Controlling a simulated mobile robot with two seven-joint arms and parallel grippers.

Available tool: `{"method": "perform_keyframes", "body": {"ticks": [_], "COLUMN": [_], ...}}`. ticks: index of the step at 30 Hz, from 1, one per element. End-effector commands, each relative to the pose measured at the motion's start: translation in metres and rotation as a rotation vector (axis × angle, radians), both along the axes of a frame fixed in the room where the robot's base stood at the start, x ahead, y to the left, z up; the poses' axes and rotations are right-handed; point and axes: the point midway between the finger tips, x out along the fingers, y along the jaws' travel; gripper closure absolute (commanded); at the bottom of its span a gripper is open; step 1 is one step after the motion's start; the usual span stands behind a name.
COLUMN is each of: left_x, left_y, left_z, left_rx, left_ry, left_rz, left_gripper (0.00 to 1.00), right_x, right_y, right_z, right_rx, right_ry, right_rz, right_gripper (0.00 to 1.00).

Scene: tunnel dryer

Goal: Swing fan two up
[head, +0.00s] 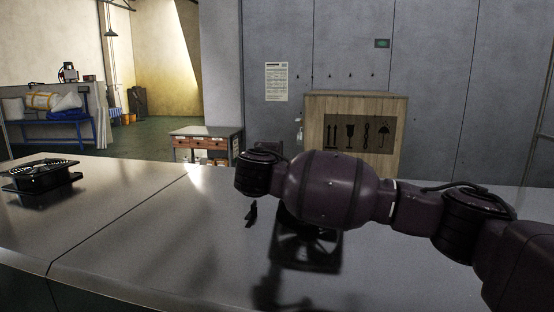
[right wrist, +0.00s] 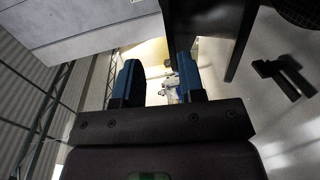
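A black square-framed fan (head: 308,250) is on the grey worktop in the middle of the head view, partly hidden behind my right arm. A second black fan (head: 40,176) lies flat on the worktop at the far left. I cannot tell which is fan two. My right gripper (right wrist: 158,65) shows in the right wrist view with its two blue-tipped fingers apart and nothing seen between them. A dark slab-like edge (right wrist: 232,40) is close beside its right finger; I cannot tell whether they touch. My left gripper is out of view.
A small black piece (head: 251,214) is on the worktop (head: 140,215) left of the middle fan; a dark bracket-like piece (right wrist: 281,78) shows in the right wrist view. A wooden crate (head: 398,125) stands behind. The worktop between the two fans is mostly clear.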

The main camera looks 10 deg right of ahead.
Motion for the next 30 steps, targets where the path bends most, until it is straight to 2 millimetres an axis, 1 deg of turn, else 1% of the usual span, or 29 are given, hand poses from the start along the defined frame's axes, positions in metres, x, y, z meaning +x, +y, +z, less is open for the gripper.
{"method": "perform_keyframes", "body": {"ticks": [1, 6, 12, 18, 30], "left_x": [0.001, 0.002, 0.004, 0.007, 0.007], "left_y": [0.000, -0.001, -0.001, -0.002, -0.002], "left_z": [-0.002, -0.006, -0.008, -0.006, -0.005], "left_rx": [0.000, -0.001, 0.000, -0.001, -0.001], "left_ry": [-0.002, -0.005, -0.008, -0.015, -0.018], "left_rz": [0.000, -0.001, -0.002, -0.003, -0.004], "left_gripper": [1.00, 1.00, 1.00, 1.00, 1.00], "right_x": [-0.009, -0.039, -0.065, -0.076, -0.077], "right_y": [0.004, 0.014, 0.023, 0.026, 0.026], "right_z": [0.002, 0.005, 0.009, 0.011, 0.011], "right_rx": [0.002, 0.002, 0.001, 0.001, 0.001], "right_ry": [-0.006, -0.004, -0.002, -0.002, -0.002], "right_rz": [0.005, 0.005, 0.005, 0.002, 0.002], "right_gripper": [0.67, 0.67, 0.67, 0.67, 0.67]}}
